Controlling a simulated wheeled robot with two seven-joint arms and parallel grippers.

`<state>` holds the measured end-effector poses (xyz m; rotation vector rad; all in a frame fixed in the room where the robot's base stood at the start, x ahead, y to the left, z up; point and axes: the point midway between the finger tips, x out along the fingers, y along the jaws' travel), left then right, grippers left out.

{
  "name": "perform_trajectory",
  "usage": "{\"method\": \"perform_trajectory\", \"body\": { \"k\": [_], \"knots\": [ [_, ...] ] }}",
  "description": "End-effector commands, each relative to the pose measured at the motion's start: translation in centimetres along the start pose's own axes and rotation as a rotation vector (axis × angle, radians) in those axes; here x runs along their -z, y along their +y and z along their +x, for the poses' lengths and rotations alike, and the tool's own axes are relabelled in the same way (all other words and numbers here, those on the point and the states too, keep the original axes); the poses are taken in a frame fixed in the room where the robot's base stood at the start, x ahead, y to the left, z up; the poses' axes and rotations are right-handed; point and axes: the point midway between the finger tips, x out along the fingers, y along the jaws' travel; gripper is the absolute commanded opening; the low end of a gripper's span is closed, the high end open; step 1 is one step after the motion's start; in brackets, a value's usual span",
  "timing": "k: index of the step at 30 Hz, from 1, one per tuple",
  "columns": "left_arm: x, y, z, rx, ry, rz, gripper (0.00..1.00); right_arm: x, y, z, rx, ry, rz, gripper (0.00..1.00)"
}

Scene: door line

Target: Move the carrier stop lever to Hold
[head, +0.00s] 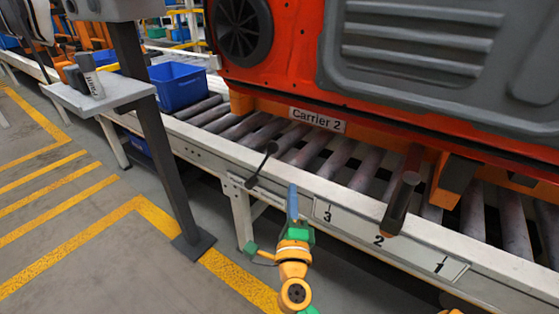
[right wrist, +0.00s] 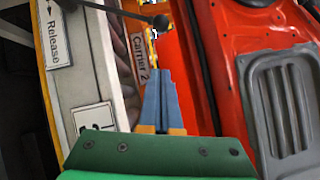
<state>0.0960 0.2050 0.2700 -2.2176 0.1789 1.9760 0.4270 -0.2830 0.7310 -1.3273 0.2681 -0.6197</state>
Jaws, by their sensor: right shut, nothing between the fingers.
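The stop lever (head: 262,166) is a thin black rod with a round knob, mounted on the conveyor's side rail. In the head view it leans up and to the right. In the right wrist view the lever (right wrist: 118,12) crosses the top, its knob near the Carrier 2 plate. A Release label (right wrist: 54,34) with an arrow is on the rail there; I see no Hold label. My right gripper (head: 292,190) is shut and empty, right of the lever and apart from it. Its blue fingertips (right wrist: 160,75) point toward the knob's side. My left gripper is not in view.
The red Carrier 2 (head: 317,119) sits over the rollers (head: 340,155). A dark bar (head: 401,198) sticks out above the numbered rail strip (head: 410,248). A grey post (head: 158,140) with a shelf stands left. A blue bin (head: 178,86) sits on the rollers. The floor at left is clear.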

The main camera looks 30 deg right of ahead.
Motion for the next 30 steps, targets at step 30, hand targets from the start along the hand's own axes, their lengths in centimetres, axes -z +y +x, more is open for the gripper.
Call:
{"method": "perform_trajectory", "body": {
  "k": [30],
  "knots": [
    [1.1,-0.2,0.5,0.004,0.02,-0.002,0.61,-2.9,0.0,10.3,-0.001,-0.001,-0.002,0.0]
  ]
}}
